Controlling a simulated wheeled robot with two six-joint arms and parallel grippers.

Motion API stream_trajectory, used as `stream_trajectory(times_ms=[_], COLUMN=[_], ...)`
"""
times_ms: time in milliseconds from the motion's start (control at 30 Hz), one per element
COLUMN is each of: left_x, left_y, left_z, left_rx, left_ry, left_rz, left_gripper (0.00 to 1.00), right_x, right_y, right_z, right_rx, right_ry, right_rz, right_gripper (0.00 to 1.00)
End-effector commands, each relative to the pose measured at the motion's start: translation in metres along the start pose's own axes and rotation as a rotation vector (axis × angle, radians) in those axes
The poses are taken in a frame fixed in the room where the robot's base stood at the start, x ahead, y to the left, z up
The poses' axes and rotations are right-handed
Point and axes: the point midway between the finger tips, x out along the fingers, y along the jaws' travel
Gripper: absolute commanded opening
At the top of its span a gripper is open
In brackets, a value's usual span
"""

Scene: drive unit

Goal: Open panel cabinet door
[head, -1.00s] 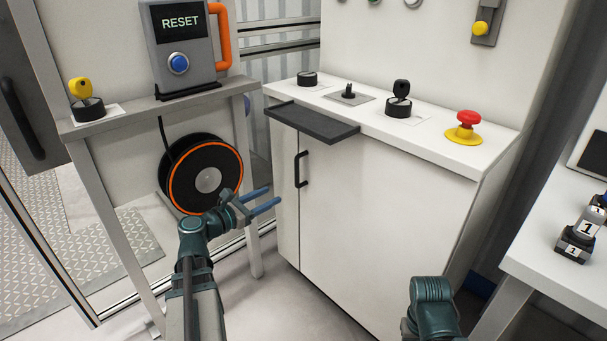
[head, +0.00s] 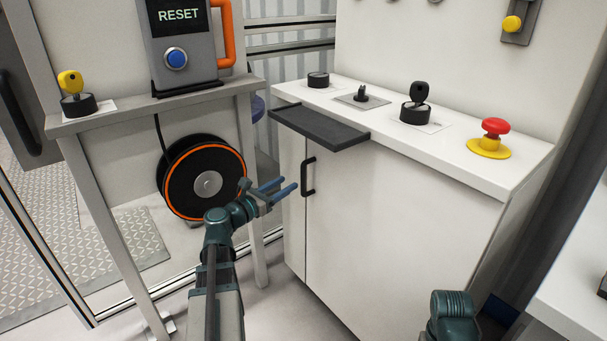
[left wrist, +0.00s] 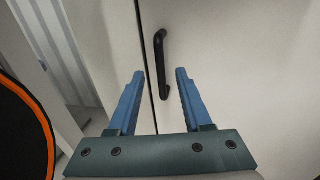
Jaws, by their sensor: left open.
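The panel cabinet door (head: 385,225) is a white front, shut, with a dark vertical seam at its left edge. Its black vertical bar handle (head: 308,177) is near that seam, below a dark grey ledge. My left gripper (head: 283,187) is open and empty, just left of the handle in the head view and apart from it. In the left wrist view the handle (left wrist: 162,64) stands ahead of the two blue fingers, and its lower end shows between them. Part of my right arm shows at the bottom right of the head view; its gripper is out of view.
The dark ledge (head: 319,127) juts out above the handle. A red emergency button (head: 493,138) and black knobs sit on the cabinet top. Floor shows below the cabinet.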

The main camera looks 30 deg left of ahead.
Motion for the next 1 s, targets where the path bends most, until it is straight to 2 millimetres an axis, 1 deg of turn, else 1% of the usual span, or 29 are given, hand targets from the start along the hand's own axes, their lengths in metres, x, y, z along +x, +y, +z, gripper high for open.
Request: stream_trajectory(times_ms=[33,200,400,600,900,933,1000], left_x=[0.014,0.047,0.074,0.086,0.087,0.087,0.087], left_y=[0.002,0.002,0.001,0.001,0.000,0.000,0.000], left_z=[0.000,0.000,0.000,0.000,0.000,0.000,0.000], left_rx=[0.000,0.000,0.000,0.000,0.000,0.000,0.000], left_ry=[0.000,0.000,0.000,0.000,0.000,0.000,0.000], left_rz=[-0.003,-0.002,-0.001,0.001,0.001,0.001,0.001], left_gripper=[0.50,0.50,0.50,0.50,0.50,0.48,0.35], right_x=[0.000,0.000,0.000,0.000,0.000,0.000,0.000], right_y=[0.000,0.000,0.000,0.000,0.000,0.000,0.000], right_z=[0.000,0.000,0.000,0.000,0.000,0.000,0.000], right_rx=[0.000,0.000,0.000,0.000,0.000,0.000,0.000], right_ry=[0.000,0.000,0.000,0.000,0.000,0.000,0.000], right_rz=[0.000,0.000,0.000,0.000,0.000,0.000,0.000], right_gripper=[0.50,0.50,0.50,0.50,0.50,0.50,0.50])
